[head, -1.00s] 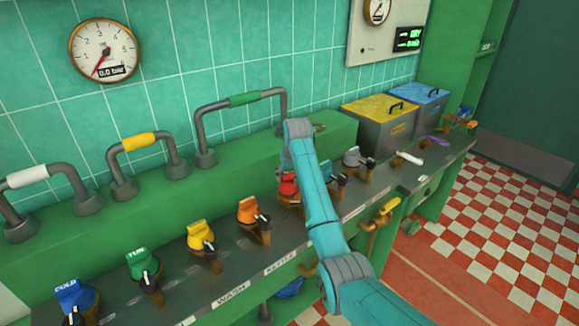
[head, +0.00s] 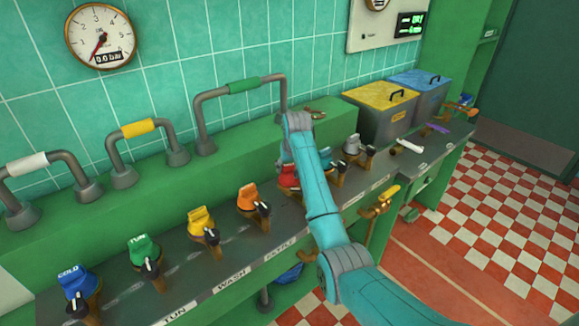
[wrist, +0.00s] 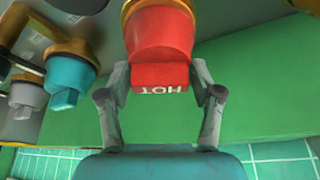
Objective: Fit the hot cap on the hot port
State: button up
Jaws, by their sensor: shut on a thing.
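The hot cap (wrist: 158,38) is red and reads HOT upside down in the wrist view. My gripper (wrist: 161,78) has a finger on each side of its squared grip and is shut on it. The cap's wide end lies against a brass-coloured rim (wrist: 127,10), apparently the hot port; I cannot tell whether it is fully seated. In the head view part of the red cap (head: 288,175) shows beside my arm, which hides my gripper.
Orange (head: 248,197), yellow (head: 201,220), green (head: 143,248) and blue (head: 74,283) caps line the bench to the left. Teal (wrist: 70,72) and grey (wrist: 27,92) caps are close by. A brass tap (head: 378,206) juts from the front. Pipe handles (head: 243,86) stand behind.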

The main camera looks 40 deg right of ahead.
jog(key=shift+f, duration=0.45)
dwell(0.4)
jog(key=o, duration=1.1)
jog(key=shift+o, duration=0.2)
jog(key=v, duration=1.2)
